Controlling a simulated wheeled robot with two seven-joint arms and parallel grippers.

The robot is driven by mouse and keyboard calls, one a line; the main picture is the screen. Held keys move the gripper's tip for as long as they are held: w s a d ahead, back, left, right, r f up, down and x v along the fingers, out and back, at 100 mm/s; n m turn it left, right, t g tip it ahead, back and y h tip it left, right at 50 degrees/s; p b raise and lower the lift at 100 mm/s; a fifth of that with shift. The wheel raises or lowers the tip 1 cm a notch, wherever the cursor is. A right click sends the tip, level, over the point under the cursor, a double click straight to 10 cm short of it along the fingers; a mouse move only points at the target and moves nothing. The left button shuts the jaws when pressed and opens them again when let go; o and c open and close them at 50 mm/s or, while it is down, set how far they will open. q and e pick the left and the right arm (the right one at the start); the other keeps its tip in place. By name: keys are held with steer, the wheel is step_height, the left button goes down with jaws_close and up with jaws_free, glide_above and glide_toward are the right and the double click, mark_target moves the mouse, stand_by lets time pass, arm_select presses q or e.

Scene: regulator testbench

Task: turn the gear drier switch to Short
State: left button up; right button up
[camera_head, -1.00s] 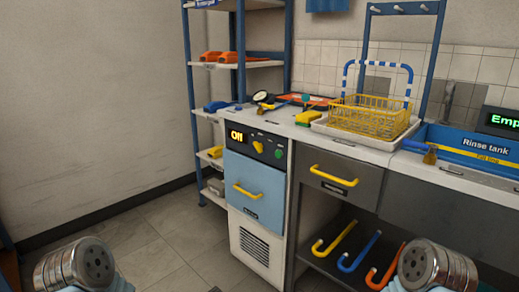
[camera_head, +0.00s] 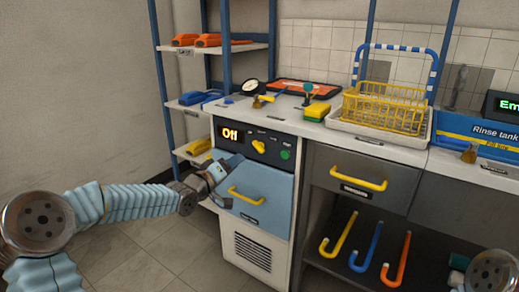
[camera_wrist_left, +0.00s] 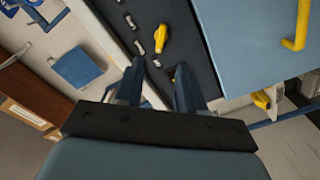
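The gear drier is a white cabinet with a blue front (camera_head: 262,200) and a dark control panel (camera_head: 240,148). Its lit display (camera_head: 231,134) reads "Off". The yellow switch knob (camera_head: 258,146) sits right of the display, with a green button (camera_head: 285,155) beyond it. In the left wrist view the yellow knob (camera_wrist_left: 161,38) lies past the fingertips, apart from them. My left gripper (camera_head: 218,170) is at the drier's left front edge, below and left of the knob. Its two fingers (camera_wrist_left: 158,82) are apart with nothing between them. My right gripper is not in view.
A yellow handle (camera_head: 246,194) sticks out from the drier's blue front. A shelf rack (camera_head: 232,47) stands behind left. Floor in front is clear.

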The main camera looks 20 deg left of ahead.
mark_target(257, 148)
arm_select(q)
steer(key=p+x, duration=0.1)
steer(key=x, duration=1)
steer(key=shift+w+f, duration=0.1)
steer(key=shift+f, duration=0.05)
jaws_close()
